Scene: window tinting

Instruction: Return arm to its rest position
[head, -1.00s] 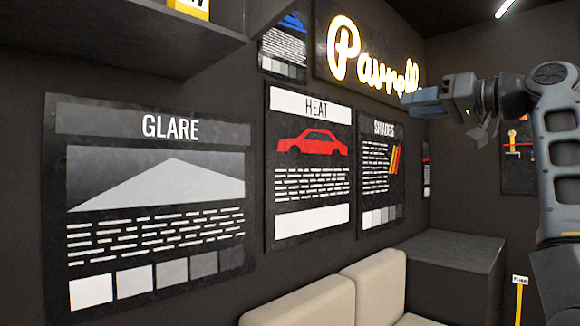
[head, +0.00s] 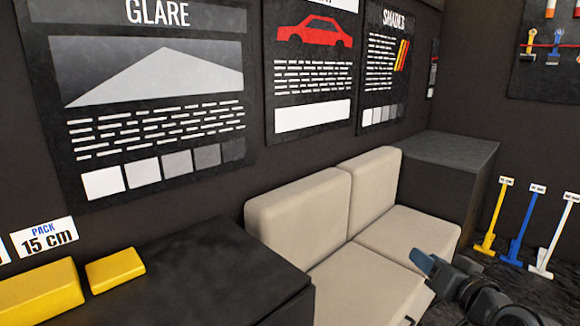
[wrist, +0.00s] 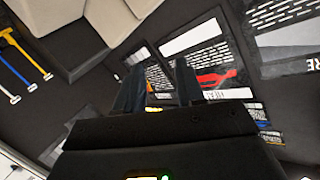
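My gripper (head: 426,264) is low at the right of the head view, in front of the beige sofa (head: 385,285). In the wrist view my gripper (wrist: 158,70) shows two dark fingers standing apart, with nothing held between them. The arm behind it runs out of the head view at the bottom right. The wrist view is tilted, with the posters and the sofa behind the fingers.
A black counter (head: 215,265) at the lower left bears yellow blocks (head: 116,270) and a "15 cm" pack sign (head: 48,238). A dark box (head: 450,155) stands beyond the sofa. Yellow, blue and white long-handled tools (head: 522,225) lean at the right wall.

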